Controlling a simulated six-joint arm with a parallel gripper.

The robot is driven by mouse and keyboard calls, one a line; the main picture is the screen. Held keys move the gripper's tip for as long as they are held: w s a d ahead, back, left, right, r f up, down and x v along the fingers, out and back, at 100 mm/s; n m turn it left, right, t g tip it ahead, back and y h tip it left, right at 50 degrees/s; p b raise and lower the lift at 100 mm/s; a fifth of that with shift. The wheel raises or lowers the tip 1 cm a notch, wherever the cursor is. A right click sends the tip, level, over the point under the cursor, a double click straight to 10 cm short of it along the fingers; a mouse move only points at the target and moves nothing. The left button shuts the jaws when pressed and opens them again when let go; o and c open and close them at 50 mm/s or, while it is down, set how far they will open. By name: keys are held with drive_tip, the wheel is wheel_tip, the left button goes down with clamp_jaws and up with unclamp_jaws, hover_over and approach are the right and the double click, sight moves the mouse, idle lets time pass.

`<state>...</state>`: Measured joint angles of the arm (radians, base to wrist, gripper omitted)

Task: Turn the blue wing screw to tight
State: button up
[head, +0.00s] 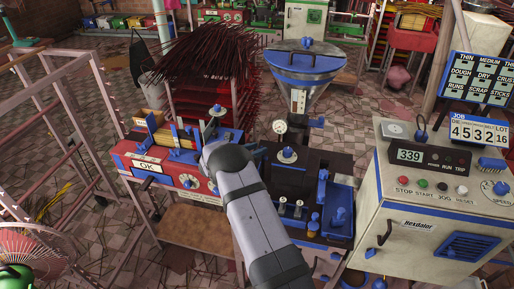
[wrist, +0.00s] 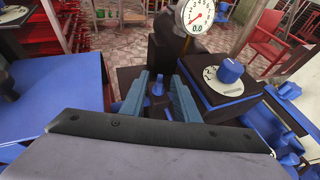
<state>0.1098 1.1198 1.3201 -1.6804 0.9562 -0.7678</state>
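A small blue screw-like piece (wrist: 158,87) shows between the fingers of my gripper (wrist: 160,82) in the wrist view; it looks like the blue wing screw. It stands up in front of a dark block. My gripper's two blue-grey fingers are apart, one on each side of it, with gaps visible. I cannot tell how far its head reaches between the fingertips or how tight it is. In the head view my grey arm link covers this spot, and the fingers and screw cannot be made out there.
A blue knob on a white dial (wrist: 229,71) stands close right of my fingers. A pressure gauge (wrist: 197,15) reading 0.0 stands behind; it also shows in the head view (head: 280,127). The hopper (head: 305,62) rises behind. A control cabinet (head: 432,205) reading 339 stands right.

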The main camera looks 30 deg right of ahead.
drive_tip(key=shift+d+f, duration=0.1)
drive_tip(key=shift+d, duration=0.05)
clamp_jaws()
drive_tip(key=shift+w+m+g+b, duration=0.3)
drive_tip(key=shift+m+b, duration=0.1)
drive_tip(key=shift+b, duration=0.45)
drive_tip(key=shift+m+g+h+b, duration=0.3)
drive_tip(key=shift+g+h+b, duration=0.1)
drive_tip(key=shift+b, duration=0.1)
unclamp_jaws()
drive_tip(key=shift+s, duration=0.1)
